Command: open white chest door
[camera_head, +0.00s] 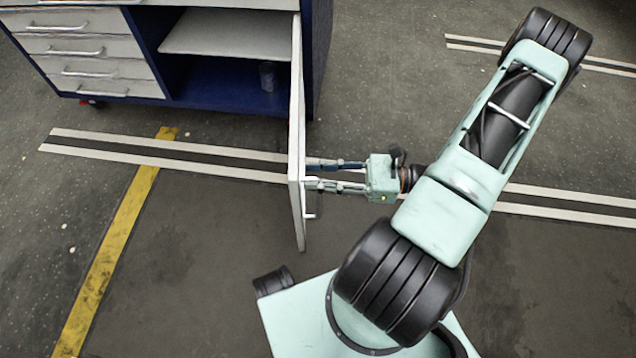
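The white chest door (297,130) stands swung out from the blue chest (318,50), roughly square to its front, seen nearly edge-on. Its handle (312,206) is on the door's right-hand face, toward its free end. My gripper (314,174) is to the right of the door, pointing left at that face. Its two fingers are spread with a gap between them, and nothing shows held in them. The fingertips are at or very close to the door face, beside the handle; whether they touch it I cannot tell.
The open compartment shows a white shelf (225,33) and a small dark can (268,77) below it. White drawers (92,68) with metal handles are at the left, shut. Bare floor (190,250) with a yellow stripe (110,250) lies left of the door.

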